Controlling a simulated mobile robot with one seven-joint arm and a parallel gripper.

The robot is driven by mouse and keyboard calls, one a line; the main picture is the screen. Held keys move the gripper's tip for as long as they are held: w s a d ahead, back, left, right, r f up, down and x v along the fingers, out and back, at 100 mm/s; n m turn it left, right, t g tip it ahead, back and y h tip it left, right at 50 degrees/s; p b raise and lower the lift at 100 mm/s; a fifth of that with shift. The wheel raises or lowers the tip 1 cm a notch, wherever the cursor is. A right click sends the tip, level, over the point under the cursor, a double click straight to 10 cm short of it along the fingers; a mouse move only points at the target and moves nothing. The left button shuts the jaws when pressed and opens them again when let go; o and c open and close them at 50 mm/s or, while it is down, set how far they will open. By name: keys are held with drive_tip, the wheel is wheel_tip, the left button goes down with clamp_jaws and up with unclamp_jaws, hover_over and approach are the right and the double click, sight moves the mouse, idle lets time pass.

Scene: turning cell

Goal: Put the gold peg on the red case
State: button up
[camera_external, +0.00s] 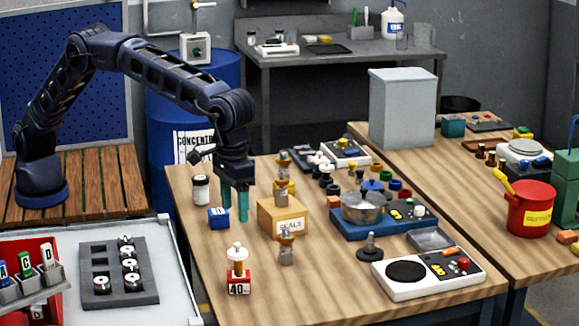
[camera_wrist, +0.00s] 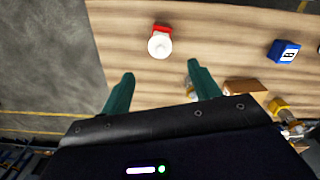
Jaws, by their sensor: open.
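The red case (camera_external: 238,287), marked 40, stands near the table's front-left edge. A gold-brown peg with a white top (camera_external: 238,258) stands upright on it. In the wrist view, its round white top (camera_wrist: 159,46) covers much of the red case (camera_wrist: 162,29). A tan metallic peg (camera_external: 286,246) stands before the cardboard box marked SEALS (camera_external: 283,218); a similar piece with a yellow base (camera_external: 284,187) is at that box. I cannot tell for certain which is the gold peg. My gripper (camera_external: 235,205) is open and empty, pointing down near the blue case (camera_external: 218,218).
The blue case also shows in the wrist view (camera_wrist: 284,51). A pot (camera_external: 362,208) on a blue stove and a white scale (camera_external: 428,274) lie to the right. Bare wood surrounds the red case.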

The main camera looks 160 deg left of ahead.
drive_tip(key=s+d+r+m+t, duration=0.1)
drive_tip(key=s+d+r+m, duration=0.2)
drive_tip(key=d+r, duration=0.5)
drive_tip(key=s+d+r+m, duration=0.25)
drive_tip(key=d+r, duration=0.35)
drive_tip(key=d, duration=0.3)
drive_tip(key=s+d+r+m+t, duration=0.1)
drive_tip(key=s+d+r+m, duration=0.45)
drive_tip(key=s+d, duration=0.85)
drive_tip(key=s+d+r+m, duration=0.2)
drive_tip(key=s+d, duration=0.7)
drive_tip(key=s+d+f+m, duration=0.2)
drive_tip(key=s+d+f, duration=0.1)
drive_tip(key=s, duration=0.4)
drive_tip(key=s+d+f+m+t, duration=0.1)
drive_tip(key=s+d+f+m, duration=0.2)
drive_tip(key=s, duration=0.5)
drive_tip(key=s+d+f+m+t, duration=0.1)
drive_tip(key=s+d+f+m, duration=0.2)
drive_tip(key=s+d, duration=0.2)
drive_tip(key=s, duration=0.3)
drive_tip(key=shift+s+d+f, duration=0.15)
drive_tip(key=shift+s+f, duration=0.1)
drive_tip(key=shift+f, duration=0.05)
